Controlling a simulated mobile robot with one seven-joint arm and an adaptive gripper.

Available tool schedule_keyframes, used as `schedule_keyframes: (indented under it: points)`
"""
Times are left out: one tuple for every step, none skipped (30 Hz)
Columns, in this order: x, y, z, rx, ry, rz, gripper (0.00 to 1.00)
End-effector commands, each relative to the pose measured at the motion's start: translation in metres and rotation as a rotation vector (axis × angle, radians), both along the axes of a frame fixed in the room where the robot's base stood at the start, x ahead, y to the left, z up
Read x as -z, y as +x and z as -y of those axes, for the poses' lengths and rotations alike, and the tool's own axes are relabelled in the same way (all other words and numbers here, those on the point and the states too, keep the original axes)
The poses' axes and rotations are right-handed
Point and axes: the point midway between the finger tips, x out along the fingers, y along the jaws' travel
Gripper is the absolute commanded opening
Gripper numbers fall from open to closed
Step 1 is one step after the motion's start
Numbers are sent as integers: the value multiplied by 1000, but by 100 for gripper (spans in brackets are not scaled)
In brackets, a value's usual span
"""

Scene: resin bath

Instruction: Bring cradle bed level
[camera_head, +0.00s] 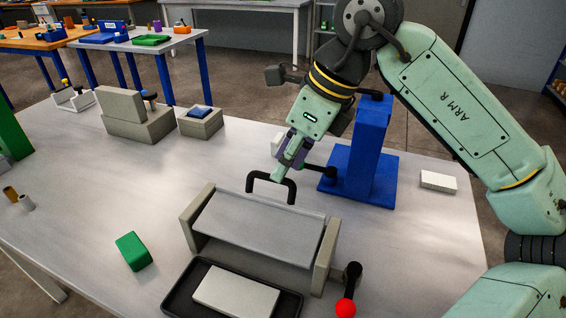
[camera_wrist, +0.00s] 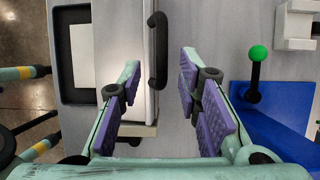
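The cradle bed (camera_head: 262,228) is a grey plate between two beige end plates (camera_head: 325,257). A black U-shaped handle (camera_head: 272,187) stands at its far edge. The bed looks sloped across its width; I cannot tell by how much. In the wrist view the handle (camera_wrist: 157,50) shows beyond and between my fingers, beside the bed's pale edge (camera_wrist: 126,30). My gripper (camera_wrist: 160,64) is open and empty, with purple pads. In the head view my gripper (camera_head: 284,165) is just above and behind the handle; contact is not visible.
A black lever with a red ball (camera_head: 346,308) is at the cradle's right end. A blue stand (camera_head: 372,150) is close behind my gripper; its lever has a green knob (camera_wrist: 258,53). A black tray (camera_head: 180,300) with a white block lies in front. A green block (camera_head: 133,251) lies left.

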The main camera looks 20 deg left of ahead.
Motion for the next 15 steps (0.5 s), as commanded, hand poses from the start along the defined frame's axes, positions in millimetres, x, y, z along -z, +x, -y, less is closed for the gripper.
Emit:
schedule_keyframes:
  points:
    - [5,0,-2,0,0,-1,31]
    - [8,0,-4,0,0,-1,31]
    - [12,0,-5,-1,-1,-1,31]
    - [15,0,-6,-1,-1,-1,31]
    - [17,0,-7,-1,0,0,31]
    - [19,0,-8,0,0,0,31]
    - [20,0,-9,-1,1,0,31]
    - [21,0,-9,-1,1,0,31]
    - [22,0,-9,-1,1,0,31]
    - [22,0,-9,0,1,1,31]
    - [22,0,-9,0,1,1,31]
    - [22,0,-9,0,1,1,31]
    - [22,0,-9,-1,0,1,31]
    - [22,0,-9,-1,0,1,31]
    - [22,0,-9,-1,0,1,31]
